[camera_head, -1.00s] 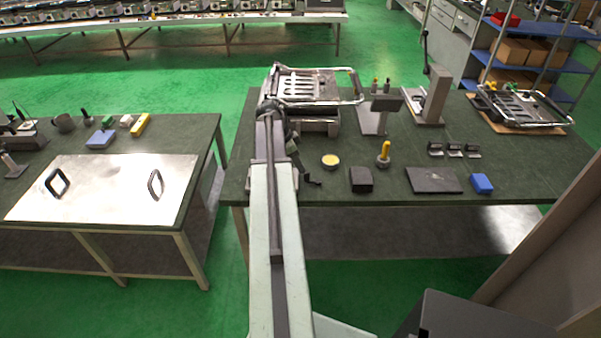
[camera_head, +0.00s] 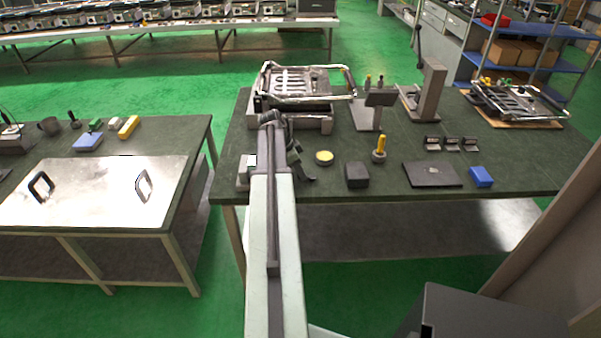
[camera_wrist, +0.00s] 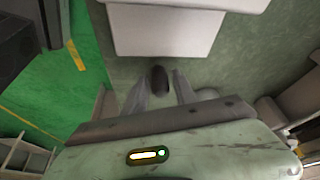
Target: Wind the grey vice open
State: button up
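A light grey block, which looks like the vice (camera_wrist: 165,32), fills the top of the wrist view. In the head view a pale part of it (camera_head: 244,172) shows left of my arm at the table's front left; my arm hides the rest. A dark rounded knob or handle end (camera_wrist: 160,80) sticks out below the block in the wrist view. My gripper (camera_wrist: 160,88) has its two fingers apart, one on each side of this dark piece. I cannot tell whether they touch it. In the head view my gripper (camera_head: 303,177) is partly hidden by my own arm.
On the green table stand a metal-framed fixture (camera_head: 300,95) behind my arm, a yellow-topped round tin (camera_head: 324,157), a black block (camera_head: 357,175) and a yellow-handled tool (camera_head: 380,150) to the right. A steel-topped table (camera_head: 95,190) stands left across a gap.

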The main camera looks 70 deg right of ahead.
grip_shut()
jog(key=shift+s, duration=0.1)
